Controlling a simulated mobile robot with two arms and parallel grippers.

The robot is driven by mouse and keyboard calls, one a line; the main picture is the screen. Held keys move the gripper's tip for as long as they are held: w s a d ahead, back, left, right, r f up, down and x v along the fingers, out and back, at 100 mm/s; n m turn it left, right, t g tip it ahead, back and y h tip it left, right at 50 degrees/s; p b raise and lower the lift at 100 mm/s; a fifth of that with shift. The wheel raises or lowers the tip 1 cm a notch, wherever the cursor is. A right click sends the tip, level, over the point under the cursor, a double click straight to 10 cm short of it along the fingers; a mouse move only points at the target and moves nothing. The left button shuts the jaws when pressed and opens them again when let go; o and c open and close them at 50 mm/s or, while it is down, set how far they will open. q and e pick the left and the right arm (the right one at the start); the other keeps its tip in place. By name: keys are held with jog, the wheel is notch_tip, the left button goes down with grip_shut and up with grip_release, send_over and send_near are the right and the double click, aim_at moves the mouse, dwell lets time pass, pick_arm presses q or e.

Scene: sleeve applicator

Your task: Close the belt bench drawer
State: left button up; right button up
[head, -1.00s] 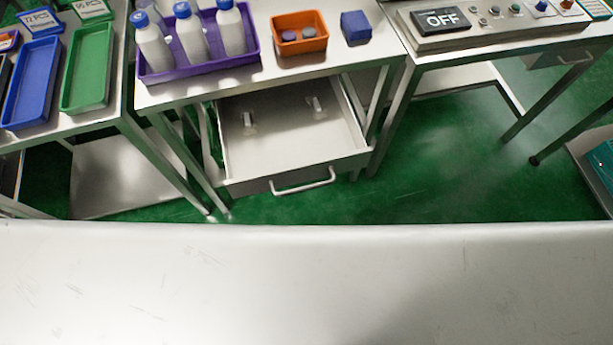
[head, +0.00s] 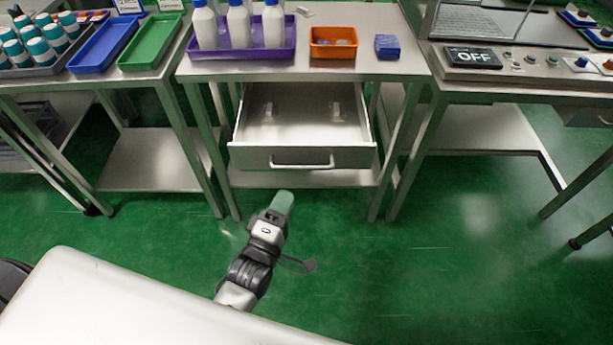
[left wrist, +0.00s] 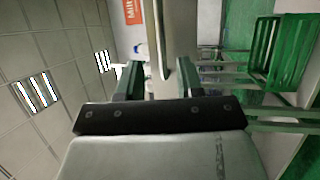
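The belt bench drawer (head: 303,157) hangs open under the middle bench, pulled out toward me, with a bar handle (head: 302,166) on its front. Two small light pieces show inside it. My left gripper (head: 283,201) is in front of and below the drawer front, apart from it in the head view, with its green fingertips pointing up toward it. In the left wrist view the two fingers (left wrist: 160,80) stand apart with nothing clearly held. A grey panel beyond them may be the drawer, but I cannot tell. My right gripper is not in view.
The bench top (head: 350,72) holds a purple tray (head: 250,53) of white bottles, an orange bin (head: 333,52) and a blue block (head: 387,46). Bench legs flank the drawer on both sides. Green floor (head: 340,235) in front is free.

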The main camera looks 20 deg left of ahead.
aim_at(301, 167)
pick_arm(q)
jog(key=x, duration=0.9)
jog(key=shift+w, duration=0.25)
jog(key=shift+c, duration=0.2)
grip_shut()
